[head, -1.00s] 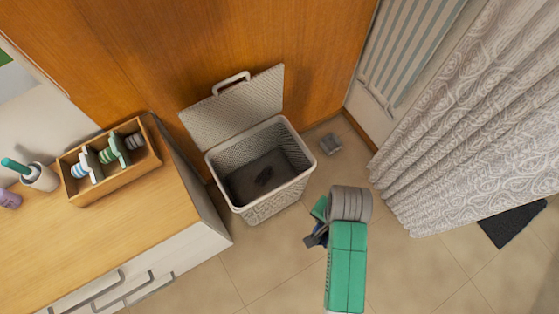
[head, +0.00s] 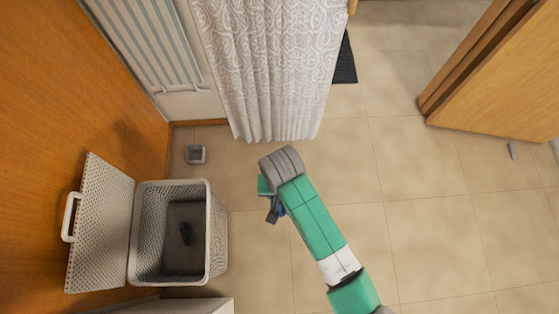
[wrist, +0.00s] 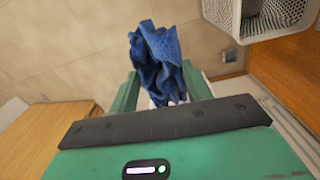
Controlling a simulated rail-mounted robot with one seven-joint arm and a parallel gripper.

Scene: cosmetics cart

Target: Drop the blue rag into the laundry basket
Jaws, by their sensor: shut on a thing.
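The blue rag (wrist: 158,60) is crumpled between the two green fingers of my gripper (wrist: 162,86) in the wrist view. In the head view my gripper (head: 270,200) is small and partly hidden by the grey wrist, with a bit of dark blue rag (head: 275,213) showing below it. The white woven laundry basket (head: 218,245) stands to the left of my gripper, its lid (head: 100,225) open toward the wooden wall. A dark item lies inside it. The basket also shows at the top right of the wrist view (wrist: 226,14). The rag is outside the basket.
A small grey box (head: 195,154) lies on the floor above the basket. A patterned curtain (head: 270,70) hangs at the top, with a dark mat (head: 345,62) beside it. A wooden door (head: 495,75) stands at the right. The tiled floor between is mostly clear.

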